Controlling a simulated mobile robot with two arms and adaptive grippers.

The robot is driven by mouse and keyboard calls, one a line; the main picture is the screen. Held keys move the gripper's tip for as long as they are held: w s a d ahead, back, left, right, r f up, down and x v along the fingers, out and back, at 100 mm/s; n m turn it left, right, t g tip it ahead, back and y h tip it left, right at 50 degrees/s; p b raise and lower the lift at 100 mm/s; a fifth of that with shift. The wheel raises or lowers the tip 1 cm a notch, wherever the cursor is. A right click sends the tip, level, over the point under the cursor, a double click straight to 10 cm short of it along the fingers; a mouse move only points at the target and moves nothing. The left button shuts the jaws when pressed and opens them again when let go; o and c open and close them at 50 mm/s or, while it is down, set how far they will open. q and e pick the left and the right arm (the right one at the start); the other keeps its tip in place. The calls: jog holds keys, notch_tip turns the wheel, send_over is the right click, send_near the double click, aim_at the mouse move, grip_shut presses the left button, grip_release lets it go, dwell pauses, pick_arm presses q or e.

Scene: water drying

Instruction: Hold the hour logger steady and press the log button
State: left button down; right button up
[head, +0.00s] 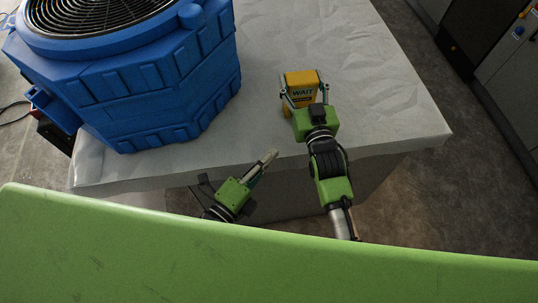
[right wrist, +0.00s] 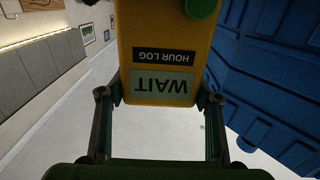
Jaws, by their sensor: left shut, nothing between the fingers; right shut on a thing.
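The hour logger (head: 302,84) is a yellow box on the white-covered table, with a display reading WAIT. In the right wrist view the hour logger (right wrist: 164,35) appears upside down, with a dark HOUR LOG label and a round green button (right wrist: 200,8) at the top edge of the picture. My right gripper (head: 304,95) is shut on the hour logger, one finger on each side. My left gripper (head: 272,155) is shut and empty near the table's front edge, to the left of and nearer than the logger, apart from it.
A large blue dryer (head: 150,80) with a round black grille stands on the left of the white table (head: 380,90). The table is clear to the right of the logger. Grey cabinets (head: 505,75) stand beyond the floor at the right.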

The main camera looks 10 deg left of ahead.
jog(key=shift+f, duration=0.3)
jog(key=o, duration=1.1)
jog(key=shift+o, duration=1.4)
jog(key=shift+r, duration=0.1)
